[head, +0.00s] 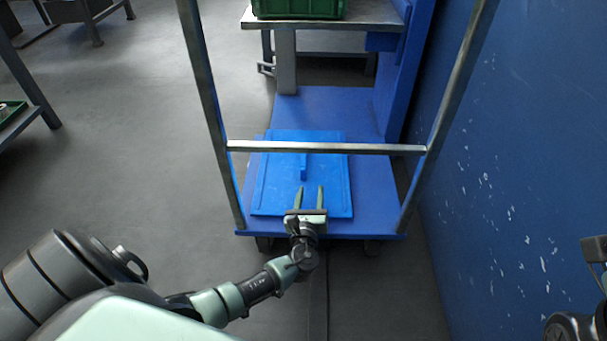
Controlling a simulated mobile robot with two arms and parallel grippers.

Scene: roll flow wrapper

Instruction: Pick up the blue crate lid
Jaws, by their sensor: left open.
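The blue crate lid (275,187) is a flat, light blue panel lying on the darker blue deck of a trolley. A short raised rib or handle (304,168) stands near its middle. My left gripper (310,190) is open and empty, its two fingers pointing away from me over the near part of the lid, just short of the rib. I cannot tell whether the fingers touch the lid. Part of my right gripper (595,249) shows at the right edge; its fingers are out of sight.
The trolley's metal frame has a crossbar (325,148) over the lid and upright posts on both sides. A green crate (298,8) stands on a bench (340,27) behind. A scuffed blue wall (525,130) is close on the right. Grey floor (130,140) is free on the left.

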